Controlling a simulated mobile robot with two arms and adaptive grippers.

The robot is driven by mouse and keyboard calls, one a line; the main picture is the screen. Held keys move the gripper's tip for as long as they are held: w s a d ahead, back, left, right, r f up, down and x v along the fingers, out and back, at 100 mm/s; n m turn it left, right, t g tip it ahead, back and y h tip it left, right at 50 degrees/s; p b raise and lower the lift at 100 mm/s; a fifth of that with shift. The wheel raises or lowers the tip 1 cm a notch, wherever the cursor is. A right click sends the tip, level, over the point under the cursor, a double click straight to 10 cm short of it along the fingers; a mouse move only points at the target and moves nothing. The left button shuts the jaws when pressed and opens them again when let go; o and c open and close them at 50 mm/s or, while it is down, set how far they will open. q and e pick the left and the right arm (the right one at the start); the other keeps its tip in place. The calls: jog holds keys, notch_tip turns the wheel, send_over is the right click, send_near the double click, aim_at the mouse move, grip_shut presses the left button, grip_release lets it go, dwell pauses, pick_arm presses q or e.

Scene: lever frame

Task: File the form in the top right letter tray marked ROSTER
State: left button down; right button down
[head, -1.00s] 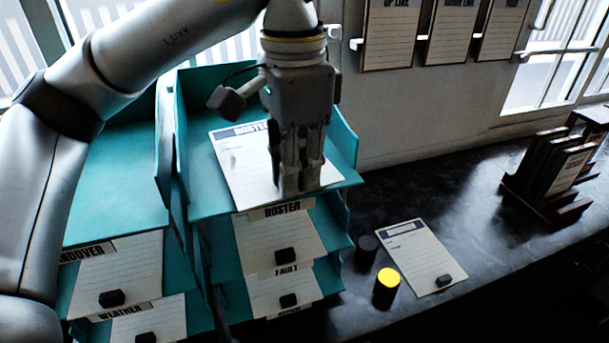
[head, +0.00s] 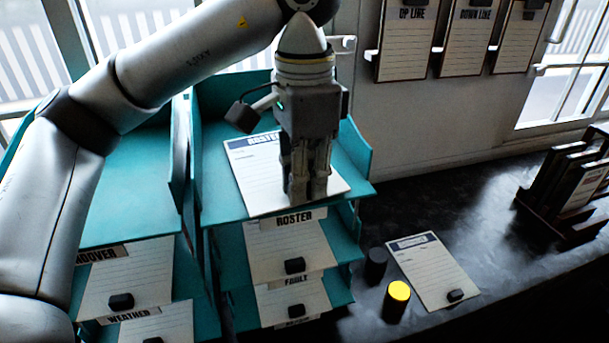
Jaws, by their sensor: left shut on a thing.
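The form (head: 256,172), a white lined sheet with a dark header reading ROSTER, lies in the top right letter tray (head: 211,195). The teal tray has a ROSTER label (head: 295,220) on its front. The form's near edge is close to the tray's front lip. My left gripper (head: 308,200) points down over the form's near part. It is shut on the form there; its fingers hide the spot they hold. My right gripper is not in view.
Lower trays hold sheets with black blocks, one labelled FAULT (head: 294,281). The left stack (head: 125,208) has an empty top tray. On the dark counter are a black cylinder (head: 375,265), a yellow-topped cylinder (head: 397,300) and another sheet (head: 432,268). Clipboards hang behind.

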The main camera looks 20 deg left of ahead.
pick_arm(q)
jog(key=shift+f, duration=0.45)
jog(key=c, duration=1.3)
grip_release()
notch_tip(320, 180, up, 12)
